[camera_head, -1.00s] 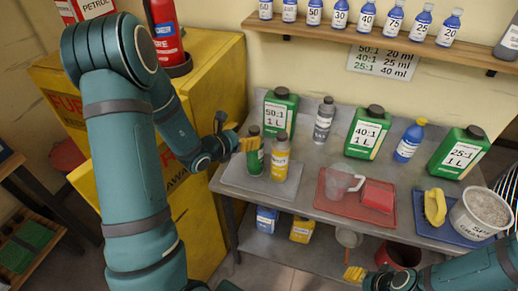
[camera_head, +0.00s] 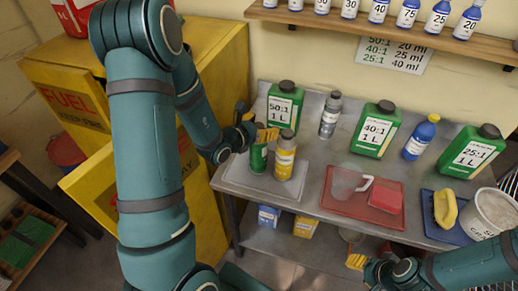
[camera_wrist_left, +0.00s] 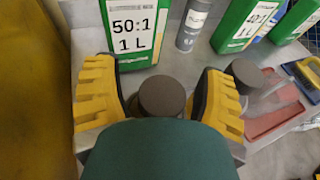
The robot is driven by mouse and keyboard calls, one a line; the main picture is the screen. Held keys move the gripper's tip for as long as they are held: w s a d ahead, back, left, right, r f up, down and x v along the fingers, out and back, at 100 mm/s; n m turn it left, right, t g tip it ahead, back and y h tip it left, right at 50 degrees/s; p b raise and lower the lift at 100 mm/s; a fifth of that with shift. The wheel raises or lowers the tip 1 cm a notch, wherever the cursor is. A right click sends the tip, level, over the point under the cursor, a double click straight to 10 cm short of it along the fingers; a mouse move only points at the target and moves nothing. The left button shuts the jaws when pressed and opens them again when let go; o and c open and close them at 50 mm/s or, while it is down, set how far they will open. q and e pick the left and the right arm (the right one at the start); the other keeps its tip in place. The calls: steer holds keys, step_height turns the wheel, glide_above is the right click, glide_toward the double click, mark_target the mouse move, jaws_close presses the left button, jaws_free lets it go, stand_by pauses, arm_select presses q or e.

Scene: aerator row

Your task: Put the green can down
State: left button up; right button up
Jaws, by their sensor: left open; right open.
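The green can (camera_head: 258,157) stands upright on the grey tray (camera_head: 232,177) at the left of the bench, its top hidden behind my left gripper's fingers. My left gripper (camera_head: 266,136) is open at the can's upper end. In the left wrist view the can's dark cap (camera_wrist_left: 162,95) shows between the two spread yellow fingers, with a gap on both sides. My right gripper (camera_head: 356,262) is open, low at the front of the bench, partly cut off from clear view.
A yellow bottle (camera_head: 284,160) stands close right of the can. A green 50:1 jug (camera_head: 285,104) and a grey bottle (camera_head: 330,116) stand behind. A red tray (camera_head: 340,205) with a clear jug (camera_head: 347,181) lies to the right. A yellow cabinet (camera_head: 215,95) borders the left.

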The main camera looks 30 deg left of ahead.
arm_select(q)
steer(key=shift+s, duration=0.15)
steer(key=shift+c, duration=0.5)
jaws_close()
steer(key=shift+r, duration=0.15)
